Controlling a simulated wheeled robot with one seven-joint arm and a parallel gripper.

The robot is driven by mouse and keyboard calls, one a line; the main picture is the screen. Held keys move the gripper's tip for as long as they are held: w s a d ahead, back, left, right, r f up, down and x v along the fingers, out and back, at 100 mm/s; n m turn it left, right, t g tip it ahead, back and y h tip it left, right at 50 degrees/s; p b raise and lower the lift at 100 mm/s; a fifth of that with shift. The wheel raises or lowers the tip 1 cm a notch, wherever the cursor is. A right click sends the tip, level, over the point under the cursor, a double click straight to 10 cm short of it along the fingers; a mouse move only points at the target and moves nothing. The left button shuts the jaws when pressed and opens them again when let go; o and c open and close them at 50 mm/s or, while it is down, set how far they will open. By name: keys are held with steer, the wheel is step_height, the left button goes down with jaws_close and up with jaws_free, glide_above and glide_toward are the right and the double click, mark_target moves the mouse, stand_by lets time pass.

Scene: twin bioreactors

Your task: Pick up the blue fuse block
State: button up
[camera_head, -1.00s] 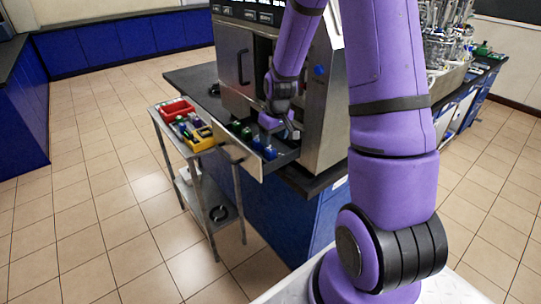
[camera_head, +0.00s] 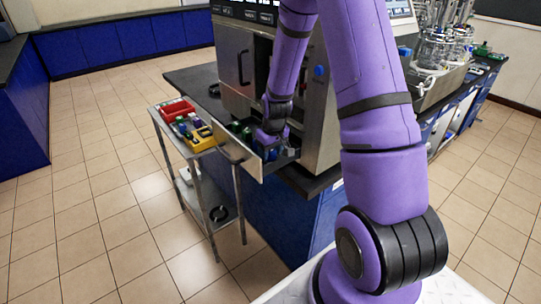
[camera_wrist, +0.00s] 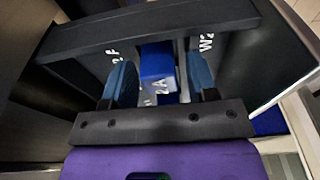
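The blue fuse block (camera_wrist: 157,62) shows in the wrist view between the two blue-grey pads of my gripper (camera_wrist: 160,75). White lettering shows near its lower end. The pads stand on its left and right, with a narrow gap at least on the right, so my gripper is open around it. Neighbouring dark blocks with white letters lie on both sides, partly hidden.
The machine's steel body (camera_head: 318,125) stands close to the right of my gripper. In the wrist view a dark bar (camera_wrist: 150,28) crosses beyond the pads. A metal cart with a red bin (camera_head: 176,108) and a yellow bin (camera_head: 203,141) stands left of the drawer.

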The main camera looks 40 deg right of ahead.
steer(key=c, duration=0.7)
steer(key=shift+c, duration=0.2)
steer(key=shift+r, duration=0.2)
